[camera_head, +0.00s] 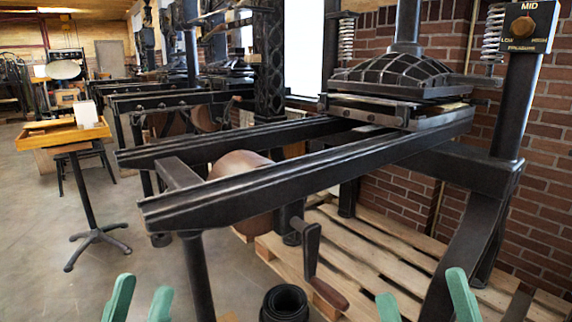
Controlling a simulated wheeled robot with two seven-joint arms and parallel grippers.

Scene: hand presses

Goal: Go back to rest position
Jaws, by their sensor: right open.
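My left gripper (138,292) shows at the bottom edge, left of centre, as two green fingertips pointing up. They stand apart with bare floor between them. My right gripper (426,290) shows at the bottom edge, right of centre, also as two green fingertips. They are wider apart, and I see nothing held between them. Only the finger ends of both grippers are in view; the arms and wrists are out of frame. Both grippers appear in front of and low beside the near hand press (300,165).
The near press has long dark rails, a drum (240,180) and a crank handle (326,292) between my grippers. A wooden pallet (400,245) lies beneath it. A wooden tray stand (62,134) is at left. Several presses stand behind. Grey floor (50,280) is clear at left.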

